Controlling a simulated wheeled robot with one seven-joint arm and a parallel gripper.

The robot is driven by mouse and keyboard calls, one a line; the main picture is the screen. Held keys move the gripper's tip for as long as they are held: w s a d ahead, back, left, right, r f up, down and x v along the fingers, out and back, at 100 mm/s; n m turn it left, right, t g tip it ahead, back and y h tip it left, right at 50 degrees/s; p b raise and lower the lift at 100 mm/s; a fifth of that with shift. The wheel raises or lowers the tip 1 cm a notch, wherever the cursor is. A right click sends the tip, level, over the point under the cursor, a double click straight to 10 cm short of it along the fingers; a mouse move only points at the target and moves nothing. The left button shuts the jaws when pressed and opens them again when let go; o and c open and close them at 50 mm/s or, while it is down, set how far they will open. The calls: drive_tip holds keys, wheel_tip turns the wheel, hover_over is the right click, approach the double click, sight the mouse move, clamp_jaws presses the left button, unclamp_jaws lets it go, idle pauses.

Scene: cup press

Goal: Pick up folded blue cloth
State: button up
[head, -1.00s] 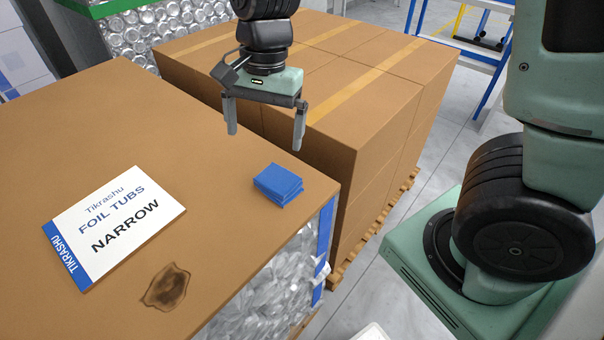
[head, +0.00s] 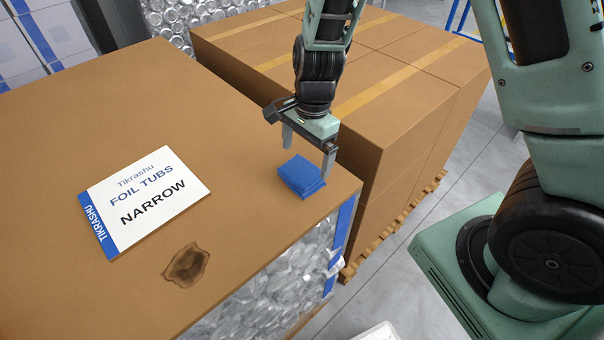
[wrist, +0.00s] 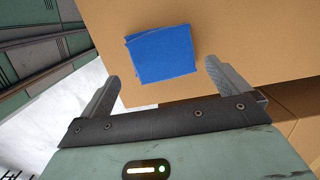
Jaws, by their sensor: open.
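The folded blue cloth (head: 301,177) lies flat on the brown top of the foil-tub stack, close to its right edge. My gripper (head: 307,164) is open and points down just above and behind the cloth in the head view, with nothing between its fingers. In the wrist view the cloth (wrist: 161,54) lies ahead of the open fingertips, roughly centred between them. My gripper (wrist: 159,76) shows both fingers there, apart from the cloth. I cannot tell the exact height of the fingertips above the top.
A white sign reading foil tubs narrow (head: 158,196) lies left of the cloth. A dark stain (head: 187,264) marks the brown top (head: 90,120). Taped brown boxes (head: 410,110) on a pallet stand close behind and right. The far left of the top is clear.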

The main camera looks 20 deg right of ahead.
sight(302, 171)
drive_tip(key=shift+s+a+f+p, duration=0.1)
drive_tip(key=shift+a+f+p, duration=0.1)
drive_tip(key=shift+f, duration=0.7)
drive_tip(key=shift+w+a+f+p, duration=0.1)
drive_tip(key=shift+a+f+p, duration=0.1)
drive_tip(key=shift+f, duration=0.65)
drive_tip(key=shift+s+a+f+p, duration=0.1)
drive_tip(key=shift+f+p, duration=0.1)
drive_tip(key=shift+f, duration=0.7)
drive_tip(key=c, duration=0.8)
wheel_tip(302, 171, up, 10)
drive_tip(key=shift+b, duration=0.35)
drive_tip(key=shift+o, duration=0.9)
